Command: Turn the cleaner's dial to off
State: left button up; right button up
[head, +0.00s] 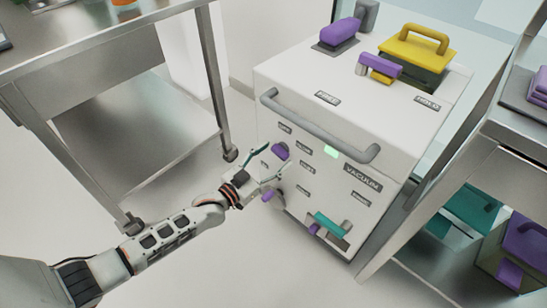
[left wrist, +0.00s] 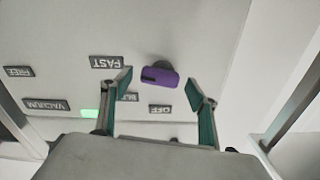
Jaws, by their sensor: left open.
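The cleaner is a white boxy machine (head: 350,120) on the right in the head view. Its dial is a purple knob (head: 280,151) on the front panel, among small grey labels. In the left wrist view the dial (left wrist: 160,77) lies nearly sideways, with a dark mark toward its left end. The FAST label (left wrist: 106,62) is to its left and the OFF label (left wrist: 160,109) below it; a label between is partly hidden by a finger. My left gripper (head: 270,166) is open and empty in front of the panel. Its green fingers appear either side of the dial, apart from it.
A grey handle bar (head: 318,130) juts out above the dial. A second purple knob (head: 267,195) and a teal handle (head: 331,225) sit lower on the front. A metal table (head: 130,130) stands at left and a shelf rack (head: 480,170) at right.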

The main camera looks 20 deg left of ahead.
pick_arm(q)
jog(key=c, duration=1.1)
